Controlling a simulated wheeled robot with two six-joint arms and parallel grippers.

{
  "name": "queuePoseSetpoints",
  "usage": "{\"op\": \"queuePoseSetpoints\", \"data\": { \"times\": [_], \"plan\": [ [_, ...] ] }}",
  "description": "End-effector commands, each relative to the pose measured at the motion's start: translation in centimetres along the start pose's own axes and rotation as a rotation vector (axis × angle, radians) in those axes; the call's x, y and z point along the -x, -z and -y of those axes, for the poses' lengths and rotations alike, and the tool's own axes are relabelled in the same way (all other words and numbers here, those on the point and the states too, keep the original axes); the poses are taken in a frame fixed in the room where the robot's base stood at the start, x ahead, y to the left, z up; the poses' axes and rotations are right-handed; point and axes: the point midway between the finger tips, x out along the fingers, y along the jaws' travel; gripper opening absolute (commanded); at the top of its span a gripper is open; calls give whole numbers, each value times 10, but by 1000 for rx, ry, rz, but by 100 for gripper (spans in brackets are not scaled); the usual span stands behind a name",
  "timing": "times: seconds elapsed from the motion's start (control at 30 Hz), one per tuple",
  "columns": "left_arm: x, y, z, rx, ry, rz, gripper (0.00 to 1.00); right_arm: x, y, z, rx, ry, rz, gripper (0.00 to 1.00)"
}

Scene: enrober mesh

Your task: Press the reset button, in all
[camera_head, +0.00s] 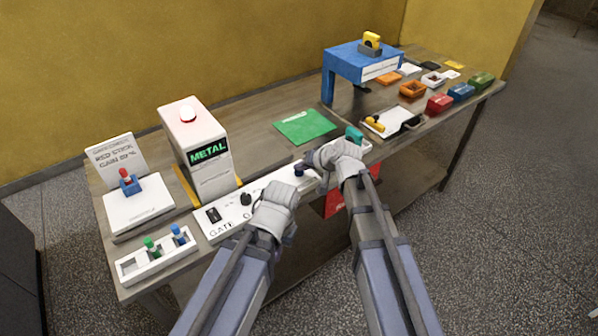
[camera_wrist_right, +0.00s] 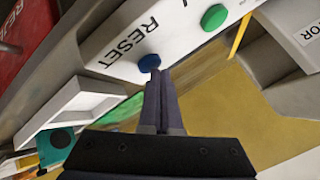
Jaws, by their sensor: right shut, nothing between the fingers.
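The blue reset button (camera_wrist_right: 149,63) sits on a white panel beside the printed word RESET in the right wrist view. My right gripper (camera_wrist_right: 152,76) is shut and empty. Its fingertips are right at the button's lower edge in the picture; I cannot tell whether they touch or press it. It also shows in the head view (camera_head: 308,160). My left gripper (camera_head: 289,236) is in front of the panel; its fingers are too unclear to read.
A green button (camera_wrist_right: 213,17) sits beside the reset button. The white panel (camera_head: 228,218) marked GATE runs along the table's front edge. A white METAL box (camera_head: 205,175) stands behind it. A green mat (camera_head: 305,126) and blue stand (camera_head: 350,56) are farther back.

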Motion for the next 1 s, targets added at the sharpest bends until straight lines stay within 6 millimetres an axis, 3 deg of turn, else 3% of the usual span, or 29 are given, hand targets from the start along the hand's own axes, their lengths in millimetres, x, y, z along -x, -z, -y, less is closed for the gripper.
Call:
{"op": "queuePoseSetpoints", "data": {
  "times": [0.6,1.0],
  "plan": [
    [-3,0,0,0,0,0,0,-2,-2,-2,0,0,1,0],
    [14,-1,1,0,0,0,0,10,7,7,0,0,1,0]
  ]
}}
